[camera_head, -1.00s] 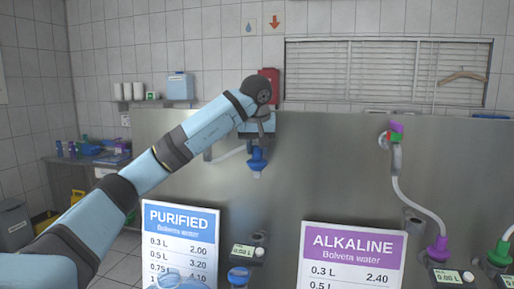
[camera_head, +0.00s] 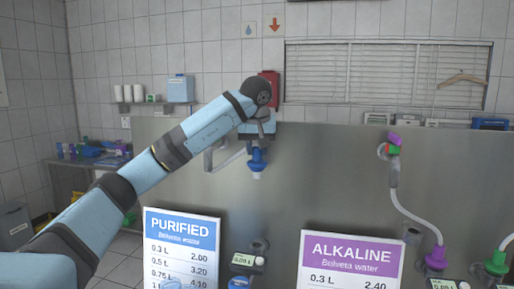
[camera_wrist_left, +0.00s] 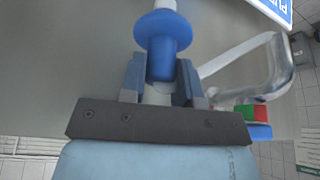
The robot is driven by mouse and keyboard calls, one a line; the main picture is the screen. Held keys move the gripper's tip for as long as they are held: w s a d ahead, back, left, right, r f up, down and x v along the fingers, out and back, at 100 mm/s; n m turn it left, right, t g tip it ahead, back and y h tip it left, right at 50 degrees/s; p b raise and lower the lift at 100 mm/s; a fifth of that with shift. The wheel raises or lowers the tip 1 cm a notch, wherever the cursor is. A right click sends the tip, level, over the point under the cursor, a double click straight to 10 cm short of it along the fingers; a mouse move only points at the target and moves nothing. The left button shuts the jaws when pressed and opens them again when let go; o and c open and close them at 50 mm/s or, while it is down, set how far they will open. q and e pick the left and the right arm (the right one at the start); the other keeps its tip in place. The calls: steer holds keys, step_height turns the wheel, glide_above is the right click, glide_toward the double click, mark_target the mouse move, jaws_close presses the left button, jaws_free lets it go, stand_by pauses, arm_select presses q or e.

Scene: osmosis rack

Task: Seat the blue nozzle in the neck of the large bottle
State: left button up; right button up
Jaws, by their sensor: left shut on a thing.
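The blue nozzle (camera_head: 257,160), with a wide blue collar and a pale tip, hangs upright, tip down, in my left gripper (camera_head: 259,140) in front of the steel panel. In the left wrist view, the two fingers of my left gripper (camera_wrist_left: 161,80) are shut on the blue nozzle (camera_wrist_left: 163,32) below its collar, as pictured. I cannot surely make out the large bottle; a pale blue rounded top (camera_head: 172,284) shows at the bottom edge, mostly cut off, and may be it. Its neck is not clear. My right gripper is not in view.
The purified sign (camera_head: 182,245) and alkaline sign (camera_head: 350,262) stand in front of the steel panel (camera_head: 330,180). A grey hose (camera_wrist_left: 245,58) runs from the held nozzle. A purple nozzle (camera_head: 436,260) and a green nozzle (camera_head: 497,262) sit right. A blue cap-like thing (camera_head: 239,283) is low centre.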

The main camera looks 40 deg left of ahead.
arm_select(q)
steer(key=shift+r+p, duration=0.1)
steer(key=shift+p, duration=0.35)
steer(key=shift+s+a, duration=0.2)
steer(key=shift+s, duration=0.65)
steer(key=s+a+b, duration=0.2)
steer(key=s+b, duration=0.1)
steer(key=s, duration=0.9)
steer(key=s+a+b, duration=0.2)
steer(key=s+b, duration=0.2)
steer(key=s, duration=0.9)
steer(key=shift+s+a, duration=0.2)
steer(key=shift+a, duration=0.1)
stand_by(0.6)
